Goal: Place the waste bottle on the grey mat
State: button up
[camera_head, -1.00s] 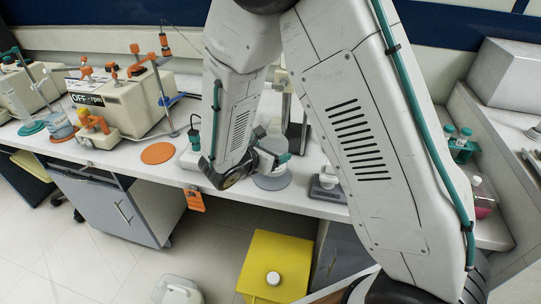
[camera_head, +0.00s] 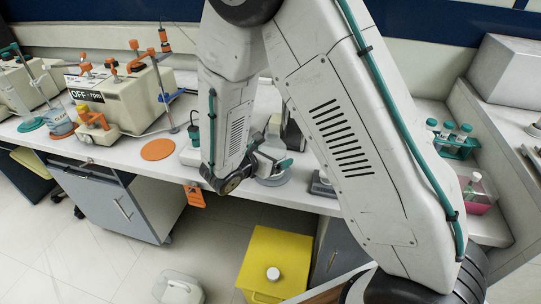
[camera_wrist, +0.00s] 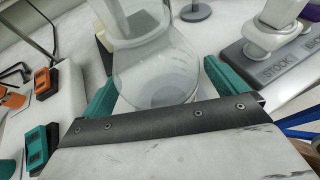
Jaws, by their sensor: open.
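A clear round-bodied glass vessel (camera_wrist: 158,70) stands between the teal fingers of my gripper (camera_wrist: 160,92) in the wrist view. The fingers are open, one on each side, with no clear grip on it. In the head view my gripper (camera_head: 271,164) is low over the bench by a grey round mat (camera_head: 272,182), and mostly hides the vessel there. A clear bottle (camera_head: 58,122) with a blue label stands at the far left on an orange mat. I cannot tell from labels which one is the waste bottle.
A bare orange mat (camera_head: 157,150) and a teal mat (camera_head: 31,125) lie on the bench to the left. A boxy OFF-rpm machine (camera_head: 120,100) stands behind. In the wrist view a grey STOCK holder (camera_wrist: 270,60) is close on the right. A tube rack (camera_head: 455,146) is at right.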

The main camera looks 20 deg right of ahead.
jog(key=v, duration=1.2)
jog(key=s+d+r+m+g+y, duration=0.3)
jog(key=s+d+r+m+g, duration=0.5)
jog(key=d+r+m, duration=0.4)
jog(key=s+r+m+t+y, duration=0.1)
jog(key=s+r+m+y, duration=0.2)
jog(key=s+m, duration=0.3)
jog(key=s+r+m+t+y, duration=0.1)
jog(key=s+r+m+y, duration=0.3)
jog(key=s, duration=0.6)
jog(key=shift+d+m+y, duration=0.45)
jog(key=shift+m+y, duration=0.25)
jog(key=shift+m, duration=0.5)
